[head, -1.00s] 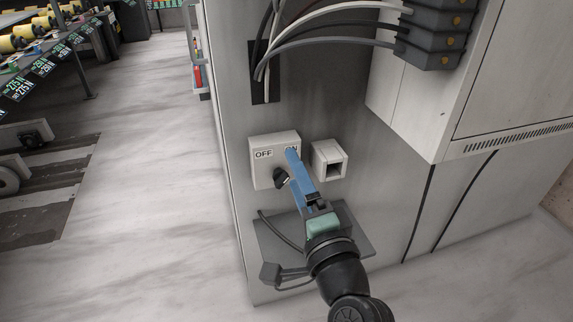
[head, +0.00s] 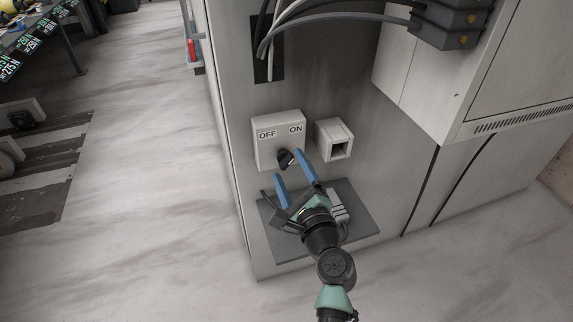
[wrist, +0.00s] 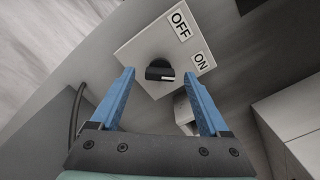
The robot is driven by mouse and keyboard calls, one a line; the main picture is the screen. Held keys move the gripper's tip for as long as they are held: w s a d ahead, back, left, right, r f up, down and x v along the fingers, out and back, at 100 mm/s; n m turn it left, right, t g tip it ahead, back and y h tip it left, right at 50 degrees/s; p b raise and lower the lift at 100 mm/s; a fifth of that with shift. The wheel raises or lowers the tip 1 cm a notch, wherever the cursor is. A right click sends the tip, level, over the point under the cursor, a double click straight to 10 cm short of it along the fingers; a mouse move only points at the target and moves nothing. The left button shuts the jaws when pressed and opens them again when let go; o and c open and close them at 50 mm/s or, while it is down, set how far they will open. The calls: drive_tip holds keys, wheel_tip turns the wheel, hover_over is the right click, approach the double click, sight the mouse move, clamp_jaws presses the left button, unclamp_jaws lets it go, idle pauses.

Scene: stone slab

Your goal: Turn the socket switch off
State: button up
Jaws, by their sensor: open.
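The socket switch is a pale box (head: 263,152) on the grey cabinet side, with OFF at its upper left and ON at its upper right. Its black knob (head: 286,160) points up and right, toward ON. My gripper (head: 292,164) is open, its two blue fingers just below and to either side of the knob. In the wrist view the box (wrist: 137,52) and the knob (wrist: 160,71) lie ahead, between and beyond the fingertips (wrist: 160,78). I see no clear contact with the knob.
A pale socket box (head: 333,139) sits just right of the switch, close to the right finger. A dark grey shelf plate (head: 358,215) lies under my gripper. Cables (head: 345,22) hang above. Open floor (head: 150,190) lies to the left.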

sight(285, 158)
drive_tip(key=shift+x, duration=1.4)
clamp_jaws()
